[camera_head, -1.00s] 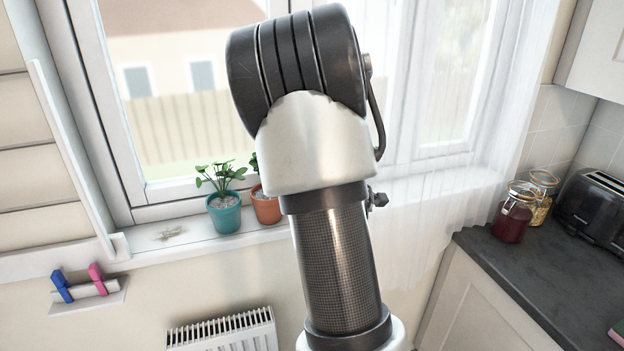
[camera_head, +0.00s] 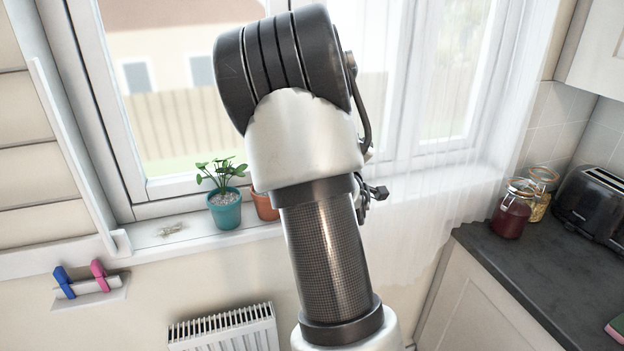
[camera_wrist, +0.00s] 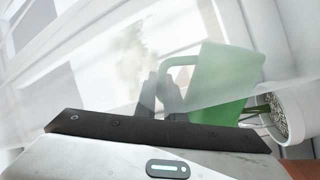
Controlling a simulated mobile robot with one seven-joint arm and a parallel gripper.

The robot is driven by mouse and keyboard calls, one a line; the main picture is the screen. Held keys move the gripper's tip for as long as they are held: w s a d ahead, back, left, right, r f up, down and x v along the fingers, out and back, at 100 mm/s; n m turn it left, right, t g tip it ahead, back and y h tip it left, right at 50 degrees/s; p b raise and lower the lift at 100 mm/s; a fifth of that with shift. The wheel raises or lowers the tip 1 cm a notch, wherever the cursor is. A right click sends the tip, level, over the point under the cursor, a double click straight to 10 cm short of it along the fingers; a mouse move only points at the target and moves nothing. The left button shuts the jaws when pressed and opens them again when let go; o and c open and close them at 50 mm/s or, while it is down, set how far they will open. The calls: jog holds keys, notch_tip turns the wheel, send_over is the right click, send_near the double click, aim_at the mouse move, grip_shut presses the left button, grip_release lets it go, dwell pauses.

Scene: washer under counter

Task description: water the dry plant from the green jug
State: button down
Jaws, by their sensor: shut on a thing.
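The green jug (camera_wrist: 225,80) shows in the wrist view, tilted in the picture, with its handle at my gripper (camera_wrist: 165,88). My gripper is shut on the jug's handle. Sheer white curtain seems to lie over part of the view of the jug. Just right of the jug is a pale pot (camera_wrist: 291,112) with soil and green stems, partly cut off. In the head view, a leafy green plant in a teal pot (camera_head: 224,212) stands on the sill. I cannot tell which plant is dry.
The windowsill (camera_head: 145,236) is free left of the teal pot, apart from a small pale-brown scrap (camera_head: 171,230). A sheer curtain (camera_head: 432,215) hangs at right. A radiator (camera_head: 222,328) is below. Jars (camera_head: 512,210) and a toaster (camera_head: 595,208) stand on the dark counter.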

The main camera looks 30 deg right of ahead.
jog(key=shift+s+d, duration=0.55)
jog(key=shift+d, duration=0.05)
dwell(0.4)
jog(key=shift+w+a+n+b, duration=0.15)
jog(key=shift+n+b, duration=0.2)
jog(key=shift+n, duration=0.25)
dwell(1.3)
jog(key=shift+s+d+r+m+p, duration=0.5)
jog(key=shift+d+m+p, duration=0.1)
jog(key=shift+m+p, duration=0.35)
jog(key=d+f+m+b, duration=0.1)
jog(key=b, duration=0.1)
jog(key=s+f+m+g+b, duration=0.1)
jog(key=m+b, duration=0.1)
jog(key=b, duration=0.1)
jog(key=d+f+m+b, duration=0.1)
jog(key=m+b, duration=0.1)
jog(key=shift+s+d+f+h, duration=0.2)
jog(key=shift+s+d+h, duration=0.1)
jog(key=shift+f+b, duration=0.1)
jog(key=shift+b, duration=0.25)
dwell(0.5)
